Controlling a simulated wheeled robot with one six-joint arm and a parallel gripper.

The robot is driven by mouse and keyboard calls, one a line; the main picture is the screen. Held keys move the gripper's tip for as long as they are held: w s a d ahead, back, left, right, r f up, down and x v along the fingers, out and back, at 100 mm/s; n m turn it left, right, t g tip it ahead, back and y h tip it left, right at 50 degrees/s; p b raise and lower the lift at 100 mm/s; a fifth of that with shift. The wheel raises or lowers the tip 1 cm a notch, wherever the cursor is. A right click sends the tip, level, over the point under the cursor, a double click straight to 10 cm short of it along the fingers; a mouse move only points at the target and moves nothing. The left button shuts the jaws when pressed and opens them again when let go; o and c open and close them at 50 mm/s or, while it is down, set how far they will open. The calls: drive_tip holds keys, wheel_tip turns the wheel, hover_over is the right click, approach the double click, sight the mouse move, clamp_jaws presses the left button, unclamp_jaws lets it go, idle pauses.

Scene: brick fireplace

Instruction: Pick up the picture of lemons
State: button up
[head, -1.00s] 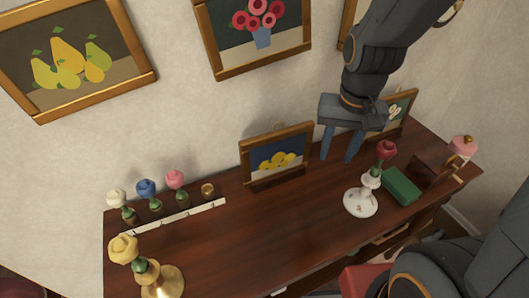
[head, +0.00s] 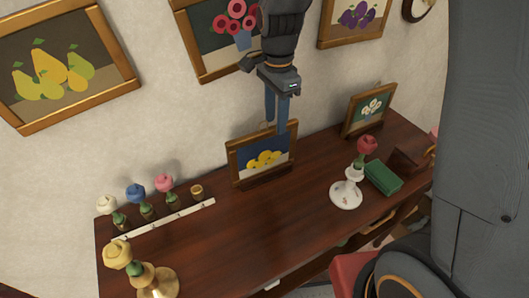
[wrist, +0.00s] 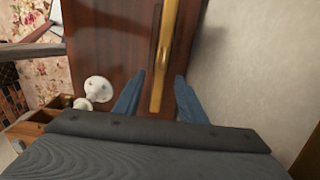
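The picture of lemons (head: 262,160) is a small gold-framed picture of yellow fruit on blue. It stands leaning slightly on the dark wooden table, near the wall. My gripper (head: 276,126) points down at the right part of its top edge. In the wrist view, the gold frame (wrist: 167,45) runs between the two blue fingers of my gripper (wrist: 160,76), with a gap on each side. The fingers are open. One finger overlaps the frame's front in the head view; whether they touch it I cannot tell.
On the table (head: 235,230), a white vase with a red flower (head: 347,190) and a green box (head: 383,177) stand to the right. Another small framed picture (head: 369,108) stands behind them. Several flowers in small pots (head: 145,205) stand left. The wall (head: 160,110) is close behind.

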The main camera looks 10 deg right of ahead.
sight(264, 150)
drive_tip(key=shift+d+f+p, duration=0.1)
drive_tip(key=shift+f+p, duration=0.9)
drive_tip(key=shift+f, duration=1.5)
drive_tip(key=shift+c, duration=0.3)
clamp_jaws()
